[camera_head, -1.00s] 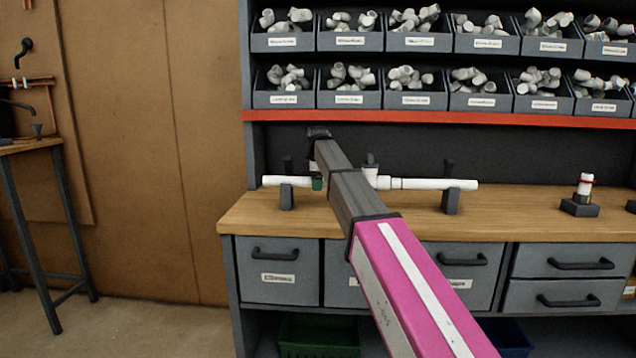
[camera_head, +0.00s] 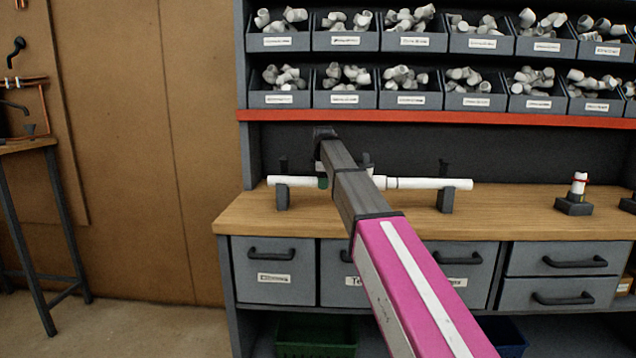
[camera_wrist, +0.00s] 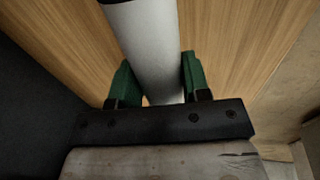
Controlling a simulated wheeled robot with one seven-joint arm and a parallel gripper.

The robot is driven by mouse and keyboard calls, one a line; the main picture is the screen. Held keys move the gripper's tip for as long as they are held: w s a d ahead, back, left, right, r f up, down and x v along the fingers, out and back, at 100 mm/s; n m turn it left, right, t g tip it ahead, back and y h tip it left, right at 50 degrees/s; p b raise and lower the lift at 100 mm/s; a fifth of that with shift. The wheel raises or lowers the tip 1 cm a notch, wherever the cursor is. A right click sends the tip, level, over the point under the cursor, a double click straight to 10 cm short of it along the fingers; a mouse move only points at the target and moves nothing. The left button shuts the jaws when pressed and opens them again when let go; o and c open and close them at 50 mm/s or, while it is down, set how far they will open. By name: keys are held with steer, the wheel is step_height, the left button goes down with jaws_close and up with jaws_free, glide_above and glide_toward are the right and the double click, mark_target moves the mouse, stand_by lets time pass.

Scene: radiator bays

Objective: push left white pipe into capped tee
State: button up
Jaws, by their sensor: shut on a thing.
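The left white pipe (camera_head: 292,181) lies level across a dark stand on the workbench in the head view. My gripper (camera_head: 322,182) is at its right part, with green fingers. In the wrist view the pipe (camera_wrist: 145,45) runs between the two green fingers of my gripper (camera_wrist: 158,85), which is shut on it. The capped tee (camera_head: 380,181) is mostly hidden behind my arm; a little of it shows to the right. Whether the left pipe's end is inside the tee is hidden. A right white pipe (camera_head: 432,184) extends from the tee.
Dark stands (camera_head: 282,197) (camera_head: 445,199) hold the pipe line above the wooden bench (camera_head: 520,215). A short upright white pipe with a red ring (camera_head: 579,184) stands in a dark block at right. Bins of fittings (camera_head: 410,98) sit above the red shelf edge.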

steer(key=o, duration=1.3)
steer(key=shift+d, duration=0.3)
steer(key=shift+c, duration=0.2)
steer(key=r, duration=0.3)
steer(key=s+r, duration=0.1)
steer(key=r, duration=0.5)
steer(key=shift+s+a+r, duration=0.1)
steer(key=shift+s+r, duration=0.1)
steer(key=shift+s, duration=0.2)
steer(key=shift+s+r, duration=0.15)
steer(key=shift+r, duration=0.5)
